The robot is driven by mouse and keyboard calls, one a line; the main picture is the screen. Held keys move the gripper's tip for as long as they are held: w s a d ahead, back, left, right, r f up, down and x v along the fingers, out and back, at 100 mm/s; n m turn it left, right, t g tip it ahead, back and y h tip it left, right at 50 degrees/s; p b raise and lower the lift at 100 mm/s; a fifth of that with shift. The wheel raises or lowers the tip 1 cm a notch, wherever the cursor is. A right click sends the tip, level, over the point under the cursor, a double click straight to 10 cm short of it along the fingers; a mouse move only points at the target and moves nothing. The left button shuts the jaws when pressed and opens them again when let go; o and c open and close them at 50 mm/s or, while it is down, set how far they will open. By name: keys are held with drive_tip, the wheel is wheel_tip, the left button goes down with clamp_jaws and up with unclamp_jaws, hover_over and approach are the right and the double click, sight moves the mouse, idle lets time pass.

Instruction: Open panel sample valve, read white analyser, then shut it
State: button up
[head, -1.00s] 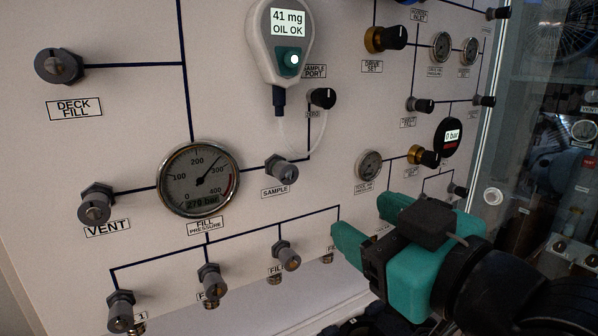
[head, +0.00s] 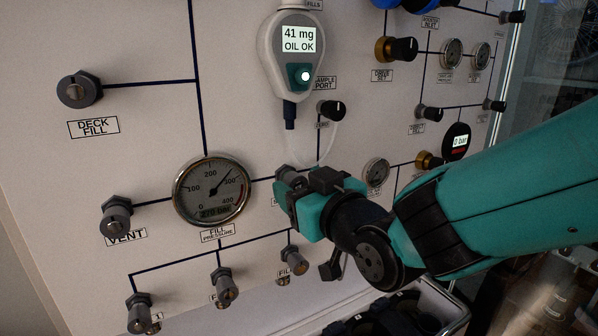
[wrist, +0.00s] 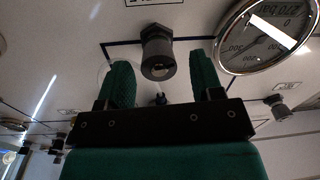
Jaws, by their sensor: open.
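The sample valve (wrist: 157,50) is a grey knob on a hex collar. In the wrist view it sits between and just beyond the tips of my gripper (wrist: 160,63), whose green fingers are open with a gap on each side; I see no contact. In the head view my gripper (head: 284,192) covers most of the valve and part of its label. The white analyser (head: 268,52) hangs above on the panel (head: 130,40). Its lit screen reads "41 mg OIL OK", with a glowing button below. A clear tube curves down from the sample port knob (head: 330,109).
The fill pressure gauge (head: 211,190) reads 270 bar, left of my gripper. The vent valve (head: 116,217), deck fill valve (head: 79,90) and several fill valves (head: 225,285) stick out nearby. More knobs and gauges are at right; a bin with dark items is below.

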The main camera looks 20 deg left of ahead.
drive_tip(key=shift+x, duration=0.9)
drive_tip(key=shift+c, duration=0.3)
